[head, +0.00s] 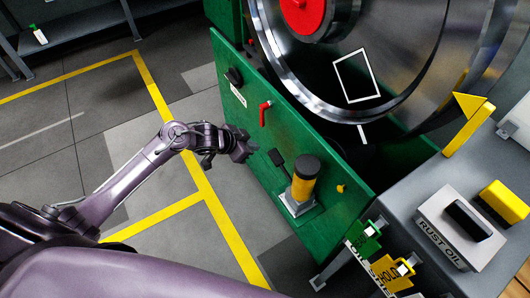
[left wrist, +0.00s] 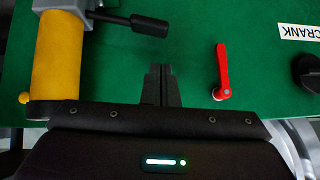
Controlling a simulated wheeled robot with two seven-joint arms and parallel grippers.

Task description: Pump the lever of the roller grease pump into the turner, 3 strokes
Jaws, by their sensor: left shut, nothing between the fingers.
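The grease pump (head: 304,183) is a yellow cylinder with a black cap, on a grey base fixed to the turner's green panel (head: 330,205). Its lever (head: 277,160) has a black grip and sticks out toward the upper left. In the left wrist view the pump (left wrist: 57,60) is at the left and its lever (left wrist: 140,23) reaches right from the top. My left gripper (head: 246,150) is in front of the panel, left of the lever. Its closed fingers (left wrist: 161,84) are empty and appear apart from the lever. My right gripper is not in view.
A red handle (head: 265,112) is on the panel above the gripper; it also shows in the left wrist view (left wrist: 222,72). A large metal wheel (head: 400,95) rises behind. A grey bench with a rust oil box (head: 460,228) stands right. Floor at left is clear.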

